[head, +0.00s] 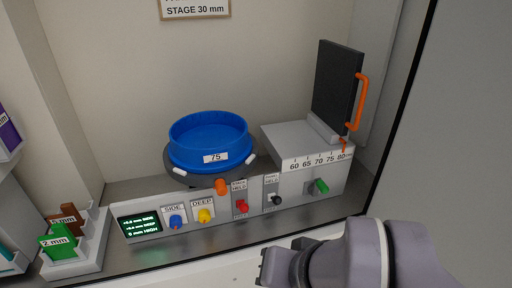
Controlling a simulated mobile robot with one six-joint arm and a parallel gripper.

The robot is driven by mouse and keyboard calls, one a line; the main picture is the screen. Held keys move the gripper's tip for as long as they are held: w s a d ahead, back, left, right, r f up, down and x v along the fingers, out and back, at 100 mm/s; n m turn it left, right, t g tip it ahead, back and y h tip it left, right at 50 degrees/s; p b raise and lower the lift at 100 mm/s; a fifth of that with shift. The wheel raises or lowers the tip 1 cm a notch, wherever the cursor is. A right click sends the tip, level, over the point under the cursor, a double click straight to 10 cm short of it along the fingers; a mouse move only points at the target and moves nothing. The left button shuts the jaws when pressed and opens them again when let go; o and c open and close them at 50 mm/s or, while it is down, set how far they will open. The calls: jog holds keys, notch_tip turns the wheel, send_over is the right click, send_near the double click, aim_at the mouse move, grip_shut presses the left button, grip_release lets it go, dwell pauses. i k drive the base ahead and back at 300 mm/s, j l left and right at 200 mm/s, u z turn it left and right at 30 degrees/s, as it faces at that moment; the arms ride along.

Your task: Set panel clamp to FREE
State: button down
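The control panel (225,232) runs along the front of the machine. A black knob (276,200) sits under a small label (270,181) whose lower word looks like HELD; its upper word is too small to read surely, perhaps Panel. To its left, a red knob (242,206) sits under a similar label (239,186) that also looks like HELD. My gripper (272,266) is at the bottom of the head view, below and in front of the panel, apart from the knobs.
A blue round tub (209,138) marked 75 stands on a dark turntable. Blue (176,222) and yellow (205,216) knobs, an orange knob (221,187) and a green lever (320,187) are nearby. A black lid (336,88) with an orange handle (361,100) stands raised at right.

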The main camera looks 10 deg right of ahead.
aim_at(276, 200)
jog(key=i+j+z, duration=0.2)
jog(key=i, duration=0.7)
jog(key=z, duration=0.3)
